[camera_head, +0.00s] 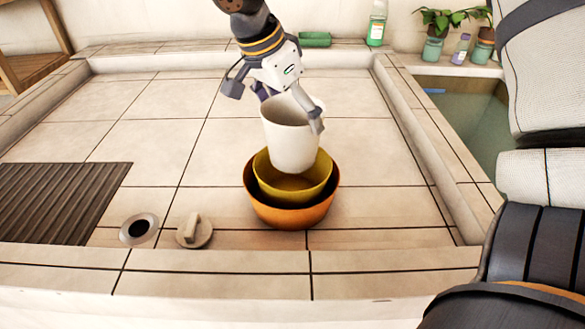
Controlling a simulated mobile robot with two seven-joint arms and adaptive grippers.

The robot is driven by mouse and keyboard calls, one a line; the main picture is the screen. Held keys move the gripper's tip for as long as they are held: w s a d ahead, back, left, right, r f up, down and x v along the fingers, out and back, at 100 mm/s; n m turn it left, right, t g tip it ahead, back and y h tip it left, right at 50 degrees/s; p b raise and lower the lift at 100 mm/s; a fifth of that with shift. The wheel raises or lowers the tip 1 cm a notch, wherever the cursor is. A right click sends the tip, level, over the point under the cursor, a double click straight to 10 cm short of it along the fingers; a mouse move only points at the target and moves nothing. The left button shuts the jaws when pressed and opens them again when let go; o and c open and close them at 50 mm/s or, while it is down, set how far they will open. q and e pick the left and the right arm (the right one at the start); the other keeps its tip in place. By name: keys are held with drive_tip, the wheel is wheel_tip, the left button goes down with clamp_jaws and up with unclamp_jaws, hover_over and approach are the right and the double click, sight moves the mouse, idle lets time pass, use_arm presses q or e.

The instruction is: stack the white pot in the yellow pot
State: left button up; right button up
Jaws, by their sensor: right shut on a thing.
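The white pot (291,140) is upright, or nearly so, in the head view, with its mouth up. My right gripper (290,108) is shut on its upper part, with one finger down the pot's right side; the other finger is partly hidden. The yellow pot (290,191) sits inside a larger orange pot on the tiles. The white pot is over the yellow pot, its base overlapping the yellow pot's opening in the picture. I cannot tell whether the two touch. My left gripper is not in view.
The orange pot (290,217) stands on the tiled basin floor. A drain hole (139,229), a stopper (194,231) and a dark slatted mat (60,203) lie to the left. A green bottle (376,23) and potted plants (433,47) stand at the back. A water-filled trough (463,110) is at right.

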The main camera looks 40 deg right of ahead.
sight(293, 156)
drive_tip(key=f, duration=0.8)
drive_tip(key=shift+s+a+f+b, duration=0.25)
drive_tip(key=shift+s+f+b, duration=0.05)
drive_tip(key=shift+f+b, duration=0.05)
drive_tip(key=shift+f, duration=0.2)
drive_tip(key=shift+f, duration=0.3)
drive_tip(key=o, duration=0.9)
drive_tip(key=shift+o, duration=0.2)
